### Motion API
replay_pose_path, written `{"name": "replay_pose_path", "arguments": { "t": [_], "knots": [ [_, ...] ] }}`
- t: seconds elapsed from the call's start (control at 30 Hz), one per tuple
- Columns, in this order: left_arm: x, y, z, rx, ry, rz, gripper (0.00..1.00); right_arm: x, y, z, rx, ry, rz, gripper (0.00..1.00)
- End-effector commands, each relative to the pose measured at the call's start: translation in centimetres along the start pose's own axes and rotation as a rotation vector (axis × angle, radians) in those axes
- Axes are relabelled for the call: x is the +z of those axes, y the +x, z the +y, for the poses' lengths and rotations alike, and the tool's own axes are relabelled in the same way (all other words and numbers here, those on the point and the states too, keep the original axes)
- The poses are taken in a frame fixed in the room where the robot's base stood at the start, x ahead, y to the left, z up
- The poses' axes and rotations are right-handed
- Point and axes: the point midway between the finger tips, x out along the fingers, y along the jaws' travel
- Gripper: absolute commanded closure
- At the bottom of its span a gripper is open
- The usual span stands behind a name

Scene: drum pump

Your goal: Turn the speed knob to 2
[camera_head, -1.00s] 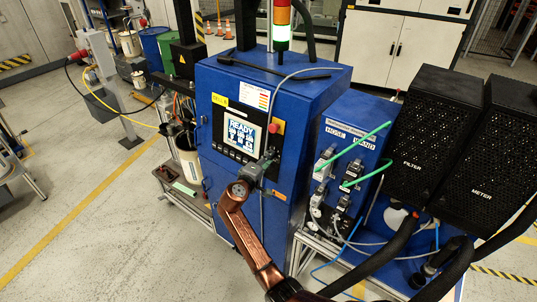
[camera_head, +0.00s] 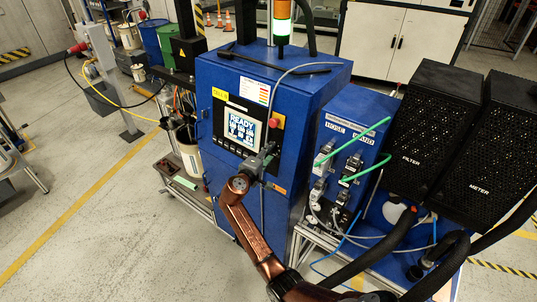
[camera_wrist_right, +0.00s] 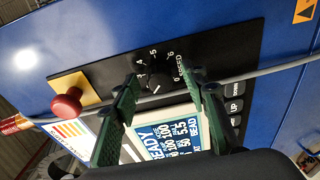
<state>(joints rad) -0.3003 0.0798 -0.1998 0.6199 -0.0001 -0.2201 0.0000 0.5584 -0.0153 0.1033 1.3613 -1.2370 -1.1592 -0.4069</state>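The black speed knob (camera_wrist_right: 158,82) shows in the right wrist view on the black control panel (camera_wrist_right: 215,60), with a dial around it. The digits 4, 5, 6 and 0 and the word SPEED are readable; the knob's pointer is too small to read surely. My right gripper (camera_wrist_right: 160,80) is open, its green fingers on either side of the knob with gaps visible. In the head view my right gripper (camera_head: 256,163) is at the panel's lower right and hides the knob. My left gripper is not in view.
A red mushroom button (camera_wrist_right: 66,104) sits left of the fingers. A grey cable (camera_wrist_right: 245,76) crosses the panel close to the fingers. The lit READY screen (camera_head: 242,128) is beside the gripper. Green hoses (camera_head: 362,143) run from the connector box at the right.

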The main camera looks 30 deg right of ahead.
Motion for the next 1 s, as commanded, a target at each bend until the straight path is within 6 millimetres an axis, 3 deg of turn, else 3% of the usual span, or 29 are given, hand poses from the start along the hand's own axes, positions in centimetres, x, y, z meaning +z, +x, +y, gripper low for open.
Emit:
{"name": "replay_pose_path", "arguments": {
  "t": [0.37,0.8,1.0],
  "knots": [
    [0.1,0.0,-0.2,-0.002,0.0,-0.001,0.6,-0.1,-1.0,0.0,0.0,0.001,0.002,0.59],
    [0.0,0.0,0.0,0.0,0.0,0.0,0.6,0.0,-9.5,-0.1,-0.002,0.002,0.002,0.59],
    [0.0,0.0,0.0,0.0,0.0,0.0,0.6,0.0,-11.7,-0.1,-0.001,0.0,0.0,0.59]
  ]
}}
